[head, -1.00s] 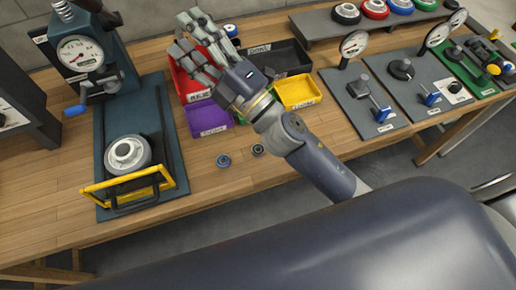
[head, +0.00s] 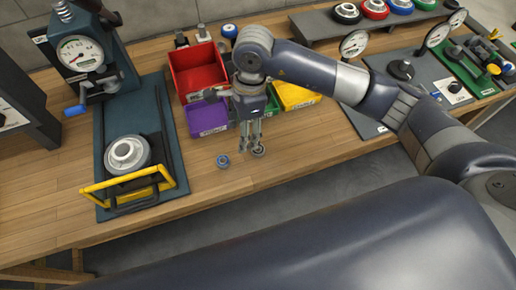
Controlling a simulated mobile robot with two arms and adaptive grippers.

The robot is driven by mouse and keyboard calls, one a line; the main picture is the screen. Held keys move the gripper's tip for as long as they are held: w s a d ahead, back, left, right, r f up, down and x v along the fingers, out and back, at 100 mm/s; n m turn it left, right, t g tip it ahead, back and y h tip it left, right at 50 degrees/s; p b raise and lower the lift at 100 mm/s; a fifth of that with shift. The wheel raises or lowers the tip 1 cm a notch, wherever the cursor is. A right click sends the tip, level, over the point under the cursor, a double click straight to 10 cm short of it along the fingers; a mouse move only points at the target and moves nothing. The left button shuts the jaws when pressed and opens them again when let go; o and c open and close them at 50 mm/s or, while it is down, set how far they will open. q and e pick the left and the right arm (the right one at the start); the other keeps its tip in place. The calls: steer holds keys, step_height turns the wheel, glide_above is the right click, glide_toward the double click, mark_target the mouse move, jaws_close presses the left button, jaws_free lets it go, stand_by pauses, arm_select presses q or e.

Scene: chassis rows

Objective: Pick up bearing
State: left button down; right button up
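Two small bearings lie on the wooden bench in front of the coloured bins. The left bearing (head: 223,161), with a bluish ring, lies clear of the gripper. The other bearing (head: 258,151), dark with a grey ring, is at the fingertips and partly covered by one finger. My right gripper (head: 250,147) points down over the bench, its two fingers a little apart with a gap between them. I cannot tell whether a finger touches the bearing. My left gripper is not in view.
Red (head: 198,72), purple (head: 206,117) and yellow (head: 297,94) bins stand close behind the gripper. A press with a gauge (head: 80,53) and a yellow-handled guard (head: 128,187) stands at the left. The bench front (head: 285,170) is clear.

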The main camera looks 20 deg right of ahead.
steer(key=w+d+h, duration=0.1)
steer(key=d+h, duration=0.1)
steer(key=d, duration=0.1)
steer(key=p, duration=0.1)
glide_above(258, 150)
steer(key=f, duration=0.4)
steer(key=shift+w+a+f, duration=0.2)
steer(key=shift+w+f, duration=0.1)
steer(key=shift+w, duration=0.05)
steer(key=f, duration=0.1)
steer(key=f+p, duration=0.1)
steer(key=f, duration=0.1)
steer(key=f+p, duration=0.1)
steer(key=f, duration=0.1)
steer(key=shift+s+f, duration=0.15)
steer(key=shift+s, duration=0.1)
steer(key=shift+f, duration=0.3)
steer(key=c, duration=1.2)
